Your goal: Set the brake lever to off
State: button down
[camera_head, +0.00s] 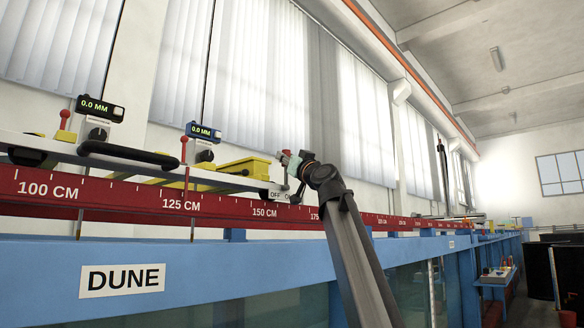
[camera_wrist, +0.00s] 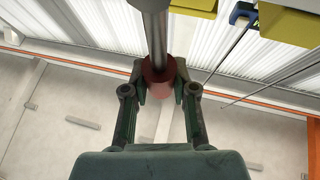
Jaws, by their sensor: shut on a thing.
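The brake lever is a grey metal rod (camera_wrist: 154,35) with a red knob (camera_wrist: 158,78). In the wrist view the rod comes down from the top edge and the knob sits between the fingers of my gripper (camera_wrist: 158,92). The gripper is shut on the red knob. In the head view my gripper (camera_head: 293,165) is at the right end of the carriage, by a white plate (camera_head: 275,195) marked OFF and, partly hidden, a second word. A bit of red (camera_head: 284,155) shows at the fingers there. My gripper and arm hide most of the lever, so its exact setting cannot be told.
The carriage has a black handle bar (camera_head: 128,154), two gauges reading 0.0 MM (camera_head: 100,108) (camera_head: 203,132), and a yellow box (camera_head: 245,166). A red scale rail (camera_head: 100,194) runs below, above the blue flume frame (camera_head: 200,262) labelled DUNE.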

jog(key=shift+r, duration=0.1)
dwell(0.3)
jog(key=c, duration=0.9)
grip_release()
jog(key=shift+a, duration=0.1)
jog(key=shift+s, duration=0.1)
jog(key=v, duration=0.7)
jog(key=shift+s, duration=0.15)
